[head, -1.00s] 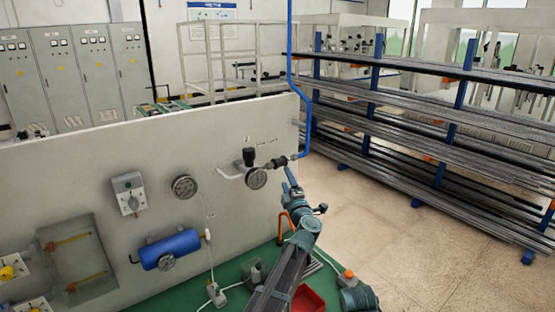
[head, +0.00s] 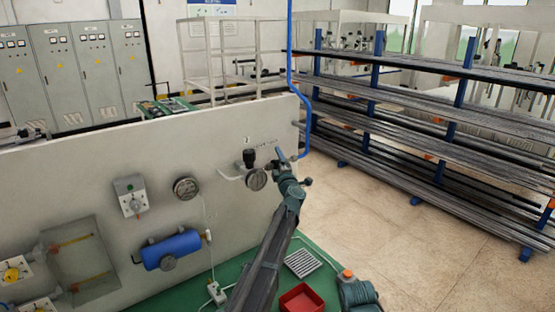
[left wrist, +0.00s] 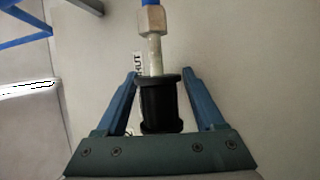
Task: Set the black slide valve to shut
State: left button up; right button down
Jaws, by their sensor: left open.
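The black slide valve (left wrist: 159,105) is a dark sleeve with flanged ends on a pale pipe, with a brass fitting (left wrist: 151,20) and blue hose beyond it. My left gripper (left wrist: 159,75) is open, with one blue finger on each side of the sleeve and gaps visible between. A label reading partly "HUT" (left wrist: 138,65) lies behind the pipe, partly covered. In the head view, my left gripper (head: 284,163) is at the pipe right of the round gauge (head: 256,179) and hides the valve there. My right gripper is not in view.
The pale panel (head: 90,160) carries a black knob (head: 249,157), a switch box (head: 130,196), another gauge (head: 186,188) and a blue cylinder (head: 171,249). A blue hose (head: 290,60) rises beside the panel's right edge. A red tray (head: 301,299) sits below. Floor right is clear.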

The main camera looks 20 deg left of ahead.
pick_arm(q)
grip_shut()
dwell(0.4)
dwell(1.1)
